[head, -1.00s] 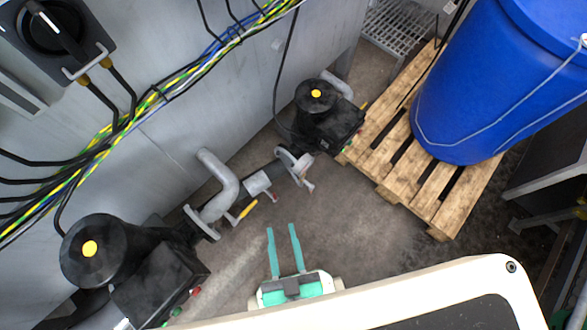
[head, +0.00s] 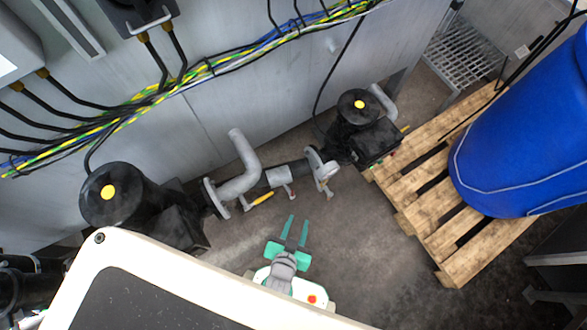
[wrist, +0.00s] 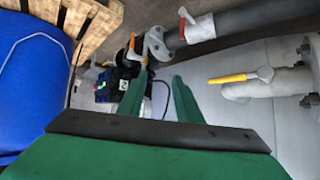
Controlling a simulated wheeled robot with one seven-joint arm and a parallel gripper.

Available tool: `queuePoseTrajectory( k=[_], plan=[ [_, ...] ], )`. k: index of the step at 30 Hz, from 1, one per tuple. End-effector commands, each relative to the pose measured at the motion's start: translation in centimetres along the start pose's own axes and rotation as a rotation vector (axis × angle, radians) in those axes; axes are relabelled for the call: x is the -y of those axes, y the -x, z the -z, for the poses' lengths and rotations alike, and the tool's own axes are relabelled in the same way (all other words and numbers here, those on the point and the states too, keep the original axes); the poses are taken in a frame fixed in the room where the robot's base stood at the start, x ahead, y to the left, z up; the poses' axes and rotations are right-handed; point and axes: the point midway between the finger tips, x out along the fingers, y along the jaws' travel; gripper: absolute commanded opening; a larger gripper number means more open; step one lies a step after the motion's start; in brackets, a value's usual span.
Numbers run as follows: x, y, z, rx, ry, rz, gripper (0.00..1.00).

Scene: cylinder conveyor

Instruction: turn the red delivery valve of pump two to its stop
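A black pump with a yellow cap (head: 358,104) stands beside the pallet; the wrist view shows a label that looks like "2" on this pump (wrist: 122,85). A short red lever (head: 291,192) sits on a grey valve body on the pipe between the two pumps; a red lever also shows in the wrist view (wrist: 186,15). A smaller orange-red part (wrist: 132,40) is near the labelled pump; I cannot tell whether it is a valve handle. My gripper (head: 297,219) is open and empty, over the floor short of the pipe. Its green fingers (wrist: 160,75) point toward the labelled pump.
A second black pump (head: 108,192) is at left. Grey pipe flanges (head: 322,170) and a yellow lever (head: 263,199) stand close to the red lever. A wooden pallet (head: 420,240) with a blue drum (head: 520,140) is at right. Bare floor lies before the pipe.

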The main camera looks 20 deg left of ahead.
Motion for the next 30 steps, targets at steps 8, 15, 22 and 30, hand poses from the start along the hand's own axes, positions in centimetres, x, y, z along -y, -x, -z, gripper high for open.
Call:
queuePoseTrajectory(
  k=[8, 15, 22, 30],
  plan=[
    [2.6, -10.8, -5.3, 0.293, 0.024, 0.029, 0.32],
    [3.1, -17.3, -7.2, 0.548, 0.079, 0.021, 0.32],
    [2.5, -20.7, -6.5, 0.736, 0.141, -0.004, 0.32],
    [5.1, -21.5, -3.4, 0.871, 0.263, 0.051, 0.32]
  ],
)
